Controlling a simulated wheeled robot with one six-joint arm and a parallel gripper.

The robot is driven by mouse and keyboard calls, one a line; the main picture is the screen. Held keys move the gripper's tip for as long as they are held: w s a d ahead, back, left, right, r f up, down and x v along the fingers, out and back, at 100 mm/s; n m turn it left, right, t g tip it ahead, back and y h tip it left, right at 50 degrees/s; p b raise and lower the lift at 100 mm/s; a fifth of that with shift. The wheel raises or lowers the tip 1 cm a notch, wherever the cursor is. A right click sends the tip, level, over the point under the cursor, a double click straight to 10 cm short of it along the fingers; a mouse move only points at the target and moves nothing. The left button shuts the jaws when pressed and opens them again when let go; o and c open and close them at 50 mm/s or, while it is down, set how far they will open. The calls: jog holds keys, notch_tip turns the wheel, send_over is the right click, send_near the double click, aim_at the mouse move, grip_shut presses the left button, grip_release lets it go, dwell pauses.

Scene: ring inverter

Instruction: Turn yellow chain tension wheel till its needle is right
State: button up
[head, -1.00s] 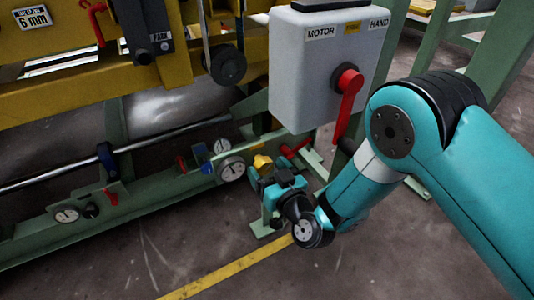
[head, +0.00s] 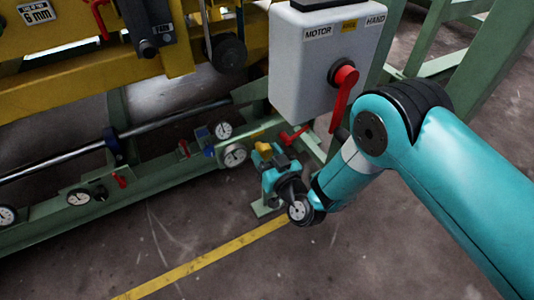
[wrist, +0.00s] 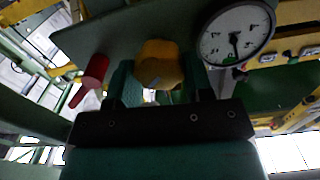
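The yellow chain tension wheel (wrist: 158,65) is in the middle of the wrist view, on the edge of a green panel. It also shows in the head view (head: 263,148). My gripper (wrist: 158,84) has one teal finger on each side of the wheel, with no clear gap, and looks shut on it. The head view shows my gripper (head: 269,158) at the wheel too. A white round gauge (wrist: 236,33) sits to the right of the wheel in the wrist view, its dark needle pointing down. In the head view this gauge (head: 234,155) is left of the wheel; its needle is too small to read.
A red handle (wrist: 92,80) is left of my gripper in the wrist view. In the head view, a grey switch box (head: 315,60) with a red lever (head: 342,95) stands above my gripper, close to my arm. Another gauge (head: 223,130) is behind. Floor in front is clear.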

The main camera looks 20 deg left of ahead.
jog(key=shift+m, duration=0.4)
jog(key=m, duration=0.2)
jog(key=shift+m+b, duration=0.4)
jog(key=m, duration=0.3)
jog(key=shift+w+m, duration=0.1)
jog(key=shift+m, duration=0.2)
jog(key=m, duration=0.3)
jog(key=shift+p, duration=0.3)
jog(key=shift+m+p, duration=0.55)
jog(key=shift+m, duration=1.25)
jog(key=shift+f, duration=0.1)
jog(key=o, duration=0.9)
